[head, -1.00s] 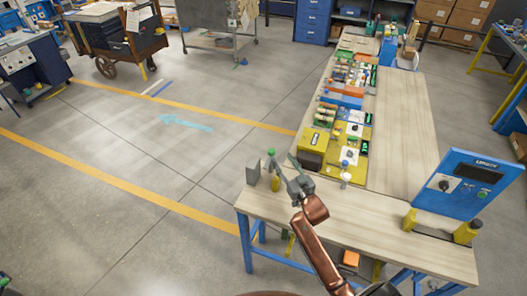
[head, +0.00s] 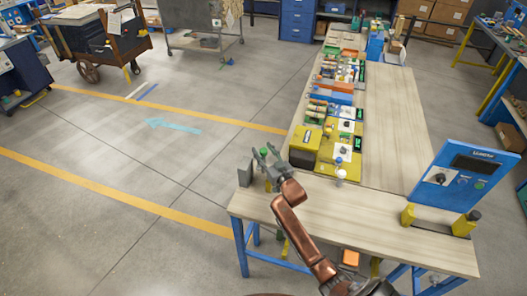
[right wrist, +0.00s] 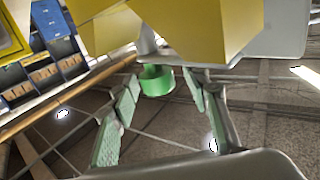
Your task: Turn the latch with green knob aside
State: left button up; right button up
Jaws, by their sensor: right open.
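A gap shows between each finger and the knob. The latch's arm is mostly hidden by the gripper in the head view. My left gripper is not in view.
A blue control panel (head: 458,178) stands at the table's right. The wood between is mostly clear.

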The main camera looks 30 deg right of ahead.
jog(key=shift+c, duration=0.5)
grip_shut()
